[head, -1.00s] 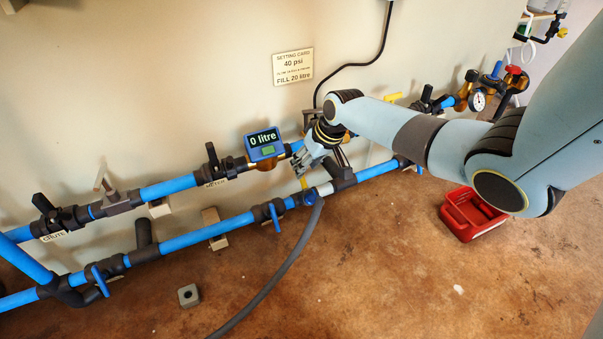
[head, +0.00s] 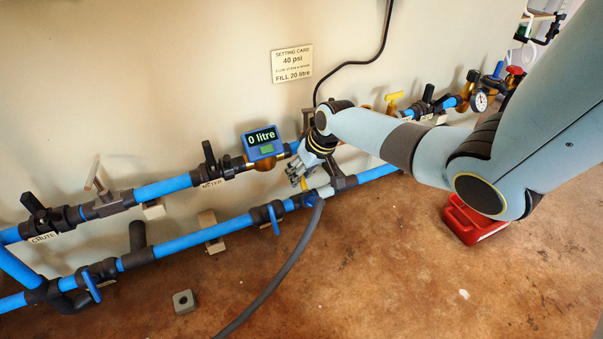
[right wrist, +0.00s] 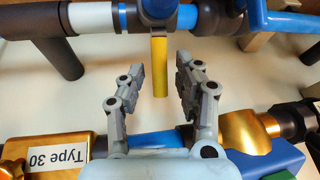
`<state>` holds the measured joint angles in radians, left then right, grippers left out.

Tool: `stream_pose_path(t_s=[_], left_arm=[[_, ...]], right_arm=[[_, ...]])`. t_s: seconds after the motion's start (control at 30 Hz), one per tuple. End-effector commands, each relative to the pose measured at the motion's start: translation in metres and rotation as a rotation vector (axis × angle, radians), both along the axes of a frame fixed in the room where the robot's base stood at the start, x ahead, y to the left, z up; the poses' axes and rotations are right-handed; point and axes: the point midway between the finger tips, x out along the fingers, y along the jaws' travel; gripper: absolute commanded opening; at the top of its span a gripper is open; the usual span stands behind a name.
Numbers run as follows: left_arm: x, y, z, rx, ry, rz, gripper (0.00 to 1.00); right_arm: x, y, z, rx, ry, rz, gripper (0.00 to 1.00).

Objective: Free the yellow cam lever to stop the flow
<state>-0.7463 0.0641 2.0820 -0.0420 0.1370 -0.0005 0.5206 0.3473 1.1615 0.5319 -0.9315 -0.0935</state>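The yellow cam lever (right wrist: 159,67) shows in the right wrist view as a straight yellow bar standing out from a fitting on the lower pipe. In the head view the lever (head: 305,185) is a small yellow patch by the grey hose joint, partly hidden by my right gripper. My right gripper (right wrist: 158,78) is open, with one finger on each side of the lever and visible gaps between. In the head view the right gripper (head: 297,179) is just above the lower pipe. My left gripper is not in view.
The blue meter (head: 263,142) reads 0 litre on the upper pipe close to my right gripper. A grey hose (head: 285,265) runs from the lower pipe across the floor. A red tray (head: 470,222) and a grey block (head: 184,301) stand on the floor. The floor in front is mostly clear.

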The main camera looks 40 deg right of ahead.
Motion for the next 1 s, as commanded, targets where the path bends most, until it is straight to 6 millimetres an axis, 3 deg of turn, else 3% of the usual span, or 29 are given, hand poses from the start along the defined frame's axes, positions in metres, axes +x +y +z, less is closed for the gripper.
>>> stream_pose_path(t_s=[0.03,0.23,0.7,1.0], left_arm=[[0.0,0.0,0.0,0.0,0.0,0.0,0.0],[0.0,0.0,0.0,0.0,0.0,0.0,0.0],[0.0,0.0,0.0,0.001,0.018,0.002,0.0],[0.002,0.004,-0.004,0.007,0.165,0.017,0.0]], right_arm=[[0.0,0.0,0.0,0.0,0.0,0.0,0.25],[0.0,0.0,0.0,0.0,0.0,0.0,0.0],[-0.002,0.0,0.001,-0.006,-0.018,0.001,0.0],[-0.014,0.003,0.004,-0.066,-0.266,0.002,0.0]])
